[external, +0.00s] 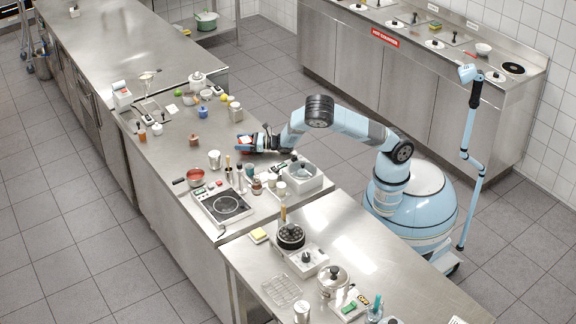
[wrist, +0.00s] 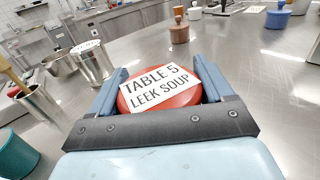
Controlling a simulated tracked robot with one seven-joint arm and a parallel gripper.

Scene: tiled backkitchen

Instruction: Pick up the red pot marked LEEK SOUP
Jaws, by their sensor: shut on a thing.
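The red pot (wrist: 160,88) carries a white label reading TABLE 5 LEEK SOUP. In the wrist view it sits between the two blue fingers of my gripper (wrist: 160,68), which is shut on it. I cannot tell whether the pot touches the worktop.
A steel beaker (external: 215,159), a red saucepan (external: 195,176) and a hot plate (external: 226,206) stand on the near side. A grey-white box (external: 304,181) is close to my arm. A brown pot (external: 194,141) stands left of my gripper, with bare steel between.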

